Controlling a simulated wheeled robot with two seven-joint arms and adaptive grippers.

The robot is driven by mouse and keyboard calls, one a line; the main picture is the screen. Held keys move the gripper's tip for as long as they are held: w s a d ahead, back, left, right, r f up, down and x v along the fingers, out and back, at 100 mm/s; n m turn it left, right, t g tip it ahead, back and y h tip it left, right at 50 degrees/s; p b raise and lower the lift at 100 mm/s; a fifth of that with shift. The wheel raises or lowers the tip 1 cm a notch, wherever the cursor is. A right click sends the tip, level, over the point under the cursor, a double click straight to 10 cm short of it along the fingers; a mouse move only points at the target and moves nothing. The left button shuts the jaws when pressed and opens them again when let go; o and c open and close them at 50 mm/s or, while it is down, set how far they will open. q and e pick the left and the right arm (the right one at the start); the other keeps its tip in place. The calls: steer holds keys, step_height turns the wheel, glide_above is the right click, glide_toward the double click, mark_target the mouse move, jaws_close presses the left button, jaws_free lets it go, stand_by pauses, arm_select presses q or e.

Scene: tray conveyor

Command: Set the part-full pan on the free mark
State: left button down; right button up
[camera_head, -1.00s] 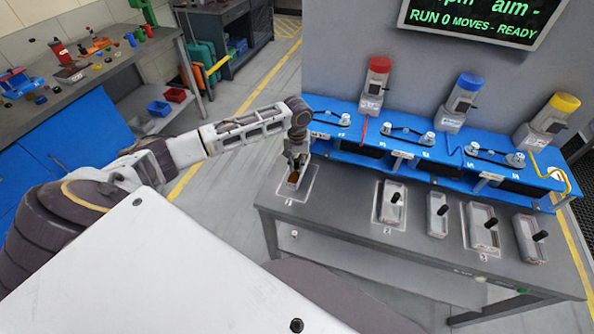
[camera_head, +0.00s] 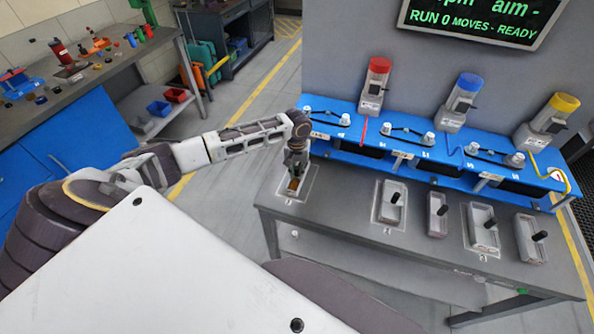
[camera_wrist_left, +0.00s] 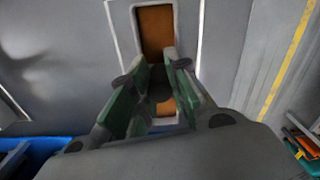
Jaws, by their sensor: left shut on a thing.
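The part-full pan (camera_head: 294,185), a small pale tray with brown contents, is over the white-outlined mark 1 (camera_head: 283,197) at the table's left end. In the left wrist view the pan (camera_wrist_left: 178,30) shows its brown fill between pale walls, roughly lined up inside the white outline (camera_wrist_left: 202,30). I cannot tell whether it touches the table. My left gripper (camera_head: 295,166) points down over the pan. Its green fingers (camera_wrist_left: 158,92) are shut on the pan's handle, which they mostly hide. My right gripper is not in view.
Pans with dark handles stand to the right: one on mark 2 (camera_head: 389,212), one unmarked (camera_head: 437,226), one on mark 3 (camera_head: 484,240), one at the right end (camera_head: 530,250). A blue conveyor unit (camera_head: 400,145) runs along the table's back.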

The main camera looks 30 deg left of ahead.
arm_select(q)
steer(key=c, duration=1.4)
jaws_free()
steer(key=shift+f, duration=0.1)
steer(key=shift+o, duration=0.2)
step_height(320, 180, up, 12)
steer(key=shift+b, duration=0.3)
